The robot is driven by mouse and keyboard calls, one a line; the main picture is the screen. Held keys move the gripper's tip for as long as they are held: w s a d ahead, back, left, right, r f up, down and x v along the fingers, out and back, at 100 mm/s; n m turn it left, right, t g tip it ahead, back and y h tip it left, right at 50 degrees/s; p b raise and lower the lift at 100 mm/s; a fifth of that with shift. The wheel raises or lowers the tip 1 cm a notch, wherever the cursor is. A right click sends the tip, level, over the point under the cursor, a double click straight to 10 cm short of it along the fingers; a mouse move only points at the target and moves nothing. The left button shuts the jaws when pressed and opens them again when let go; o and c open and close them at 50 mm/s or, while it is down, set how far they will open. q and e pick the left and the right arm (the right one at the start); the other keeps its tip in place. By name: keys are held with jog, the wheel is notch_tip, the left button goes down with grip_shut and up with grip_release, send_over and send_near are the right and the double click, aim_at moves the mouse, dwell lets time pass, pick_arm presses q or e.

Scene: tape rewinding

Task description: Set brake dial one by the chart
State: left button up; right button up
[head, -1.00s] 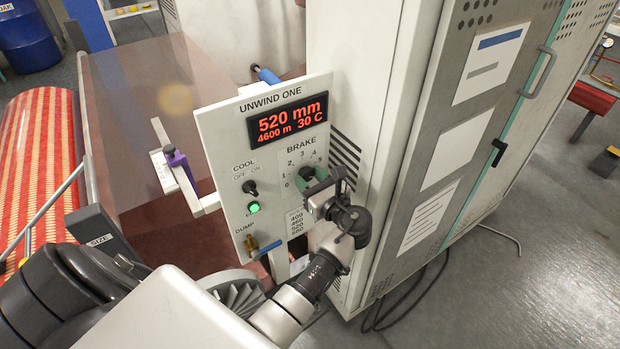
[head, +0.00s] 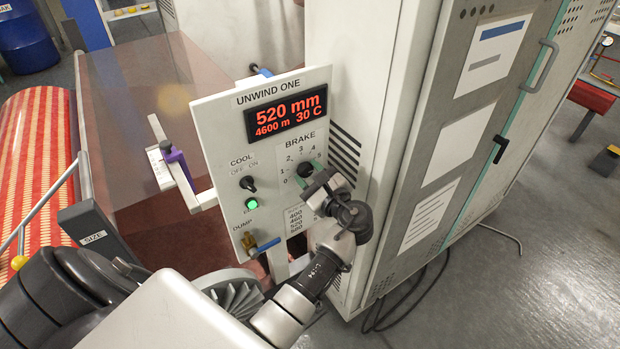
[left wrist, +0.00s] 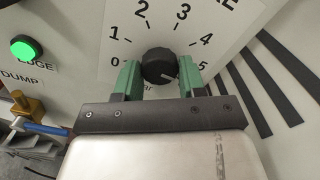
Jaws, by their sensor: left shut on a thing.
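The unwind one panel (head: 222,140) has a brake dial (head: 306,170) with a printed scale from 0 to 5. In the left wrist view the dial is a black knob (left wrist: 159,64), with a small pale mark on its lower right. My left gripper (head: 314,180) is shut on the dial, its green fingers (left wrist: 160,78) on either side of the knob. The chart (head: 296,219) below the dial lists 400, 460, 520 and 580; my gripper hides its right side. The display (head: 286,112) reads 520 mm, 4600 m and 30 C. My right gripper is not in view.
The cool switch (head: 248,184), a lit green button (head: 251,203) and the dump valve (head: 262,247) sit left of the dial. A tall cabinet (head: 400,130) stands close on the right. A red striped roll (head: 35,150) is at far left.

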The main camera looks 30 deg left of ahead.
pick_arm(q)
jog(key=n+b, duration=0.3)
jog(key=n, duration=0.2)
jog(key=shift+f+n+b, duration=0.1)
jog(key=shift+n+b, duration=0.2)
jog(key=shift+b, duration=0.05)
jog(key=n+b, duration=0.2)
jog(key=n, duration=0.1)
jog(key=shift+n+b, duration=0.3)
jog(key=shift+b, duration=0.1)
jog(key=shift+r+n+b, duration=0.2)
jog(key=shift+n+b, duration=0.3)
jog(key=shift+n, duration=0.2)
jog(key=o, duration=0.9)
